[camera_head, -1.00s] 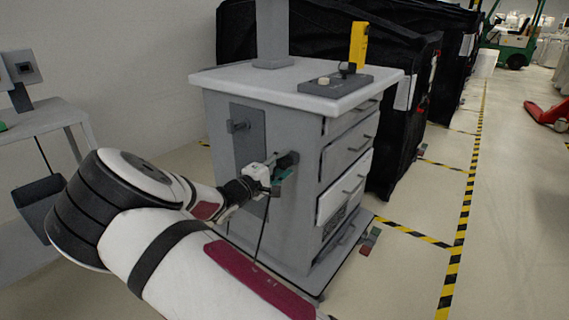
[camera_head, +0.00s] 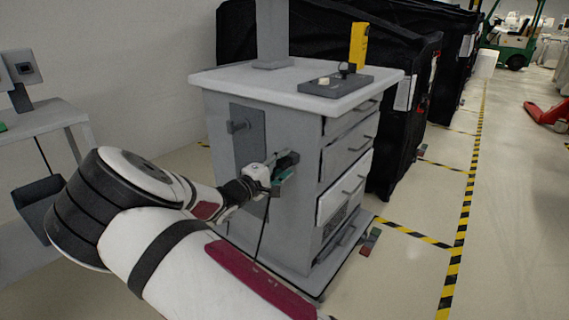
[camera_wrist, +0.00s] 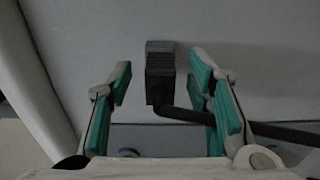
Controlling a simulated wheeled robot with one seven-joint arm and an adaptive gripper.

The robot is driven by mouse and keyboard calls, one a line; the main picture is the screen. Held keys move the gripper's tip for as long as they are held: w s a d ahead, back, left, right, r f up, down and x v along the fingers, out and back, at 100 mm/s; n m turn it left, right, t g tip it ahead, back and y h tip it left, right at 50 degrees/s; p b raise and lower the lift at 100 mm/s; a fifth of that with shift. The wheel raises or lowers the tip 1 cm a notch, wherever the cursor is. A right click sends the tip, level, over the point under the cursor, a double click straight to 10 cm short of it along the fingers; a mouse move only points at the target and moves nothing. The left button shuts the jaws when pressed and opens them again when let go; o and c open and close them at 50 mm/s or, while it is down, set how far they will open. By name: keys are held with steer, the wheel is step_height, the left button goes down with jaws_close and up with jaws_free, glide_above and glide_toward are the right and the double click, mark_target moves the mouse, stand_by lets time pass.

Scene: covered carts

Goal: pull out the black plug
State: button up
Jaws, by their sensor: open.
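The black plug (camera_wrist: 159,76) shows in the wrist view, seated against the grey side panel of the cart (camera_head: 292,217). Its dark cable (camera_wrist: 255,127) bends off to the right. My gripper (camera_wrist: 160,82) is open, with one teal-padded finger on each side of the plug and a gap on both sides. In the head view my gripper (camera_head: 278,172) is at the cart's side, and the plug is hard to make out behind it. A cable (camera_head: 263,232) hangs below the gripper there.
A yellow device (camera_head: 358,46) stands on the cart top. A side table (camera_head: 40,119) with a hanging dark bin (camera_head: 38,207) is at the left.

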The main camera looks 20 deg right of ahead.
mark_target(275, 169)
steer(key=shift+c, duration=0.2)
jaws_close()
steer(key=shift+p+v, duration=0.55)
steer(key=shift+v, duration=2.45)
